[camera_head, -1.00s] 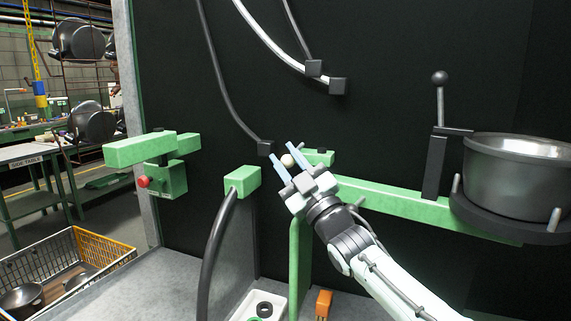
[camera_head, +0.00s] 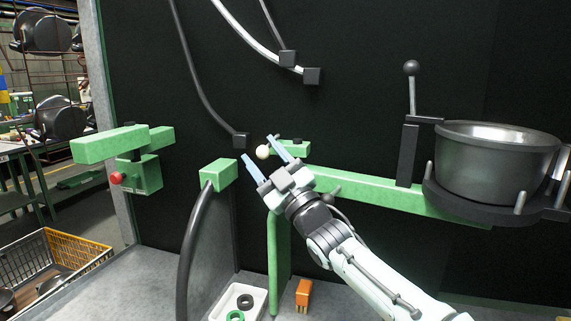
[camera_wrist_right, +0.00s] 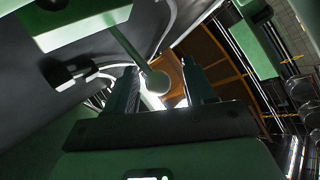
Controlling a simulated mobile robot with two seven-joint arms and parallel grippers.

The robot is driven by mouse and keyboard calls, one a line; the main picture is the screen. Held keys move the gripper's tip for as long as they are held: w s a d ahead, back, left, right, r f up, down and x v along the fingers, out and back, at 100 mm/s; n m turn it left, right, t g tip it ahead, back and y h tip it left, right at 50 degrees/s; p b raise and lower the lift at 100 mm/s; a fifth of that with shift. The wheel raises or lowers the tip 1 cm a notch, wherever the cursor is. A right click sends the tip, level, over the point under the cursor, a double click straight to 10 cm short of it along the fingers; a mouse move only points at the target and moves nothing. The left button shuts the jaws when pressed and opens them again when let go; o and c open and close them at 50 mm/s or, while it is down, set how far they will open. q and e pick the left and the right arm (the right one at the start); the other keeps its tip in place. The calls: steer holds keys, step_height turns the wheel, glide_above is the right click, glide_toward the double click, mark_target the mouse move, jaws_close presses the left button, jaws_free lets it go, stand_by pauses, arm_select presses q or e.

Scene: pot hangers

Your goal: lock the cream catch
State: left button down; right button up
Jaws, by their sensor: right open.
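The cream catch shows as a cream ball knob (camera_head: 263,152) at the left end of the green arm (camera_head: 375,193) that bears the pot. In the right wrist view the ball (camera_wrist_right: 158,82) sits on the end of a thin rod. My right gripper (camera_head: 259,148) is open, with its two pale blue fingers pointing up and left. The ball appears between the fingertips in both views, and I see no finger shut on it. Part of the catch's mount is hidden behind the gripper. My left gripper is not in view.
A metal pot (camera_head: 490,165) sits in a dark ring at the right. A green block with a red button (camera_head: 116,178) is at the left. A green post head with a black hose (camera_head: 217,174) stands left of my gripper. A white tray (camera_head: 214,310) and orange piece (camera_head: 304,291) lie below.

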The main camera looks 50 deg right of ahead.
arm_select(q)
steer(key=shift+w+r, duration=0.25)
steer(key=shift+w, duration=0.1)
arm_select(e)
steer(key=s+a, duration=0.1)
steer(key=s, duration=1.1)
steer(key=shift+s+f, duration=0.15)
steer(key=shift+s, duration=0.1)
